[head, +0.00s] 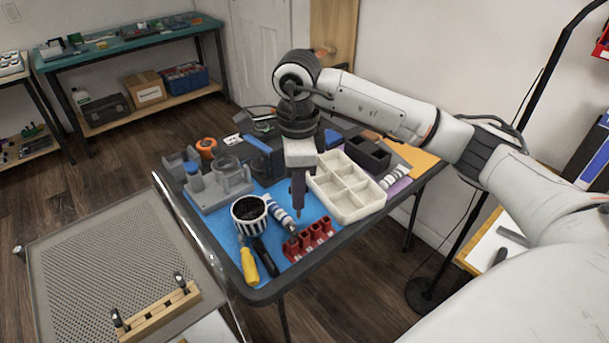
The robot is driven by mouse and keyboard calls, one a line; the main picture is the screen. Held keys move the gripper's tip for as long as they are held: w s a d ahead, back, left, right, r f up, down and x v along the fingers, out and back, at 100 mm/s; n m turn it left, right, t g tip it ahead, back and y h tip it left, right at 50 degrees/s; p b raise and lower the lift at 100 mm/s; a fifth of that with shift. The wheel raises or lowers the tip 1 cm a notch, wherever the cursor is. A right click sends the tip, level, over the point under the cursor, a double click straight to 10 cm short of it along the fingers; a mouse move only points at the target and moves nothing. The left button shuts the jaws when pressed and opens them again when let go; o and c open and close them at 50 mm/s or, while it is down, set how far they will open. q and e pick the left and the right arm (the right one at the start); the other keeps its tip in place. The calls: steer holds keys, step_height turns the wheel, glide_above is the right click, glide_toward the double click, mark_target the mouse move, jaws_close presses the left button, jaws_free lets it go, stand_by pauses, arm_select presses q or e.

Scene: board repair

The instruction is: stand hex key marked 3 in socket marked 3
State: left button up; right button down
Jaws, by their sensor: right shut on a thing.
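My right gripper (298,205) points straight down over the blue mat, just behind the red block. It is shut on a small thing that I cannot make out. A red block (309,240) with several upright sections sits at the mat's front right edge. A wooden block (155,312) with black-topped pieces standing in it is on the perforated cart top at the lower left. I can read no mark 3 on anything, so I cannot tell which socket or hex key bears it. My left gripper is not in view.
Close around the gripper are a cream compartment tray (348,188), a striped cup (248,214) and a white-and-dark cylinder (279,212). A yellow-handled tool (249,266) lies at the table's front edge. A grey fixture (218,185) stands left. The perforated cart top (95,255) is mostly clear.

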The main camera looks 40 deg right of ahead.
step_height(320, 180, down, 9)
steer(key=w+d+m+b, duration=0.1)
steer(key=d+m+b, duration=0.1)
steer(key=m+b, duration=0.3)
steer(key=shift+w+d+r+m, duration=0.15)
steer(key=shift+w+d+m, duration=0.15)
steer(key=shift+m, duration=0.3)
steer(key=shift+f+b, duration=0.3)
steer(key=shift+b, duration=0.05)
stand_by(1.3)
steer(key=shift+f+b, duration=0.35)
steer(key=shift+f, duration=0.15)
steer(key=shift+f, duration=0.2)
stand_by(0.3)
steer(key=shift+f+b, duration=0.6)
steer(key=shift+f, duration=0.1)
steer(key=shift+f, duration=0.3)
stand_by(0.5)
